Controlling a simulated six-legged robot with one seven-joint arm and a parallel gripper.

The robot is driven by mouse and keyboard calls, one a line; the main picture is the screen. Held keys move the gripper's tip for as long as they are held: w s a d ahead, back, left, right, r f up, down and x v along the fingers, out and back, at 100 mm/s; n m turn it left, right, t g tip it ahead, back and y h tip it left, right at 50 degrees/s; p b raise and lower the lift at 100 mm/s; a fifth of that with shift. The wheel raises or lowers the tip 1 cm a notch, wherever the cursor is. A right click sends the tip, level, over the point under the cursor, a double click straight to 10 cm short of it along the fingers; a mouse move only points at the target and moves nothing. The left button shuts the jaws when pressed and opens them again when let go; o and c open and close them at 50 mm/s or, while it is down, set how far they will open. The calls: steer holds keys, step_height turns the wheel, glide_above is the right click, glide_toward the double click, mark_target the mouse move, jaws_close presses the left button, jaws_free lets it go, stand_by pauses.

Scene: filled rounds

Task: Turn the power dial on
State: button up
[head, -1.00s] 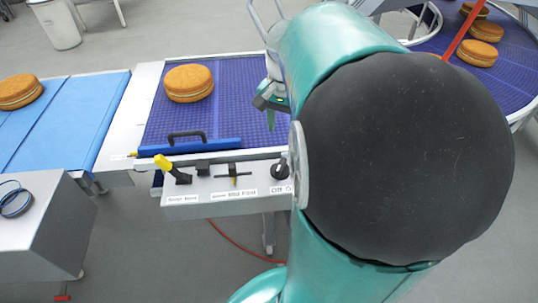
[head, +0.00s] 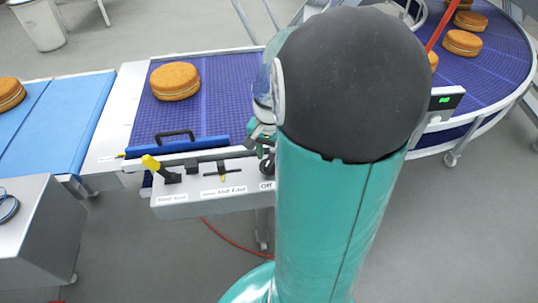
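The power dial (head: 267,167) is a small black round knob at the right end of the grey control box (head: 205,207). A white label sits below it, partly hidden by my arm, so I cannot tell the dial's setting. My gripper (head: 262,146) is just above and behind the dial, with its fingers pointing down towards it. I cannot tell whether the fingers touch the dial or how far apart they are, as my arm hides part of them.
On the same box are a yellow-tipped lever (head: 159,168) and a black slider (head: 222,172). Behind it is a purple belt (head: 222,95) with a blue bar (head: 178,147) and a filled round (head: 175,82). A curved conveyor (head: 490,80) carries several more. Grey floor is clear at right.

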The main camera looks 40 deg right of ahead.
steer(key=shift+f, duration=0.6)
steer(key=shift+c, duration=0.2)
jaws_close()
steer(key=shift+n, duration=0.4)
steer(key=n, duration=0.5)
steer(key=shift+w, duration=0.1)
steer(key=n, duration=0.6)
steer(key=shift+r, duration=0.1)
